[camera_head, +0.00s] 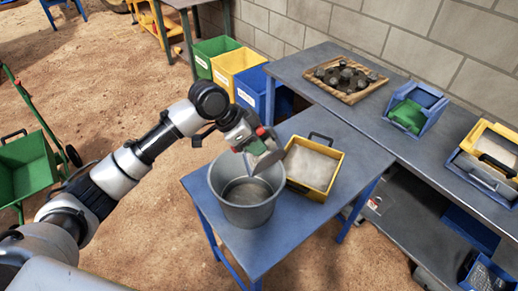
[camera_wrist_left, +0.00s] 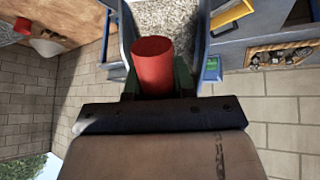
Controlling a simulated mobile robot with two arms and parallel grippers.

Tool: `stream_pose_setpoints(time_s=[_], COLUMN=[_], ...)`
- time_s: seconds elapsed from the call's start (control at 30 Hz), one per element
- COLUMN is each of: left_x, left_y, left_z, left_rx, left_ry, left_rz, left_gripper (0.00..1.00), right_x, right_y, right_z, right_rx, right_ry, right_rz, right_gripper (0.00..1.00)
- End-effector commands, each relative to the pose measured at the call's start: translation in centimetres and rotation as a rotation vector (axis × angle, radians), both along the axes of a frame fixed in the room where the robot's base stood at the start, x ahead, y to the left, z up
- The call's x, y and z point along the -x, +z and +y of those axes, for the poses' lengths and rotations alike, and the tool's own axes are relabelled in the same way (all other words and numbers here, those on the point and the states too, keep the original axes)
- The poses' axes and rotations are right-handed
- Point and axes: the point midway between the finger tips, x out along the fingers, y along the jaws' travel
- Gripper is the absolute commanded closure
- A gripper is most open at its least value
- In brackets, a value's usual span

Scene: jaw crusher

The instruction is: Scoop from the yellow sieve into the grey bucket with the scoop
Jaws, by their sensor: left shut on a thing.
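The scoop (camera_head: 268,160) is grey metal and hangs tilted above the right rim of the grey bucket (camera_head: 242,213). My left gripper (camera_head: 258,136) is shut on its red handle, which shows in the left wrist view (camera_wrist_left: 152,65). In that view grey gravel (camera_wrist_left: 178,17) shows between the scoop's side walls. The bucket stands on the small blue-legged table, with a grey layer visible low inside it. The yellow sieve (camera_head: 337,178) stands right of the bucket and holds pale grey material (camera_head: 311,165). My right gripper is not in view.
A long grey workbench (camera_head: 317,93) stands behind and right, with a wooden tray of dark rocks (camera_head: 345,78) and a blue bin (camera_head: 414,108). Green, yellow and blue bins (camera_head: 236,67) stand behind the arm. A green cart (camera_head: 28,163) is at far left.

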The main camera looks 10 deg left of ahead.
Motion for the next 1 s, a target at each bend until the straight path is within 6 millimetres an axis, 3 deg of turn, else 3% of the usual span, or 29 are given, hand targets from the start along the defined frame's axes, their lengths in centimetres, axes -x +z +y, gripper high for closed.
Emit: stream_pose_setpoints(time_s=[0.03, 0.6, 1.0], left_x=[0.1, 1.6, 2.0], left_y=[-0.5, -1.1, -0.7], left_z=[0.2, 2.9, 3.5], left_rx=[0.018, 0.341, 0.416], left_ry=[0.001, 0.001, 0.000], left_rz=[-0.013, -0.198, -0.241], left_gripper=[1.00, 1.00, 1.00], right_x=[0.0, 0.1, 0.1], right_y=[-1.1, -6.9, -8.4], right_z=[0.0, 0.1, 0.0], right_rx=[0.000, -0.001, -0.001], right_ry=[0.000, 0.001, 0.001], right_rz=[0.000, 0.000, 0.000], right_gripper=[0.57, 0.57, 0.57])
